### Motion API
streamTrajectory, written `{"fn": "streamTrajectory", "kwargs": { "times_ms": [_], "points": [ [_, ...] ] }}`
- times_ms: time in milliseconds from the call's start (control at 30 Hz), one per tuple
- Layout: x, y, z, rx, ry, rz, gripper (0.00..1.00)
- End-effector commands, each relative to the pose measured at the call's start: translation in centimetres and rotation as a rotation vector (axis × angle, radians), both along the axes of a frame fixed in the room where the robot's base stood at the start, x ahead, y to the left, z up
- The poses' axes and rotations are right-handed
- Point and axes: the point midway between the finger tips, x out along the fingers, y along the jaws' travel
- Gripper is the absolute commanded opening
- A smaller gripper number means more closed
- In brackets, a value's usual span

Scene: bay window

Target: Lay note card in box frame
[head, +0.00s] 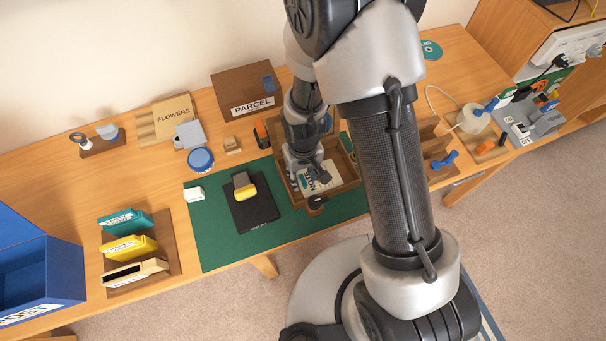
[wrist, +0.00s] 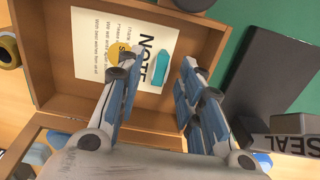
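The note card (head: 322,176) is cream with a large NOTE heading, small text and teal and yellow marks. It lies flat inside the open brown box frame (head: 334,198), against its floor as far as I can tell. In the wrist view the card (wrist: 100,35) sits toward the top of the box frame (wrist: 45,62), with bare floor beside it. My gripper (wrist: 158,75) is open and empty, its two fingers apart over the card and the box's near side. The fingers hide part of the card. In the head view my arm covers part of the box.
A black pad with a grey and yellow SEAL stamp (head: 243,187) lies on the green mat (head: 209,228) left of the box. A PARCEL box (head: 243,90) stands behind. A rack of cases (head: 128,245) and a blue POST bin (head: 40,270) are at left.

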Motion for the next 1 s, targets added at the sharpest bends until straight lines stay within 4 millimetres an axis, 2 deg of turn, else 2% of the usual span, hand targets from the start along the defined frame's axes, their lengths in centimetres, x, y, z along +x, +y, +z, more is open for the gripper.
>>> {"fn": "streamTrajectory", "kwargs": {
  "times_ms": [800, 1000],
  "points": [
    [0.0, 0.0, 5.2, 0.0, 0.0, 0.0, 0.34],
    [0.0, 0.0, 5.9, 0.0, 0.001, 0.0, 0.34]
  ]
}}
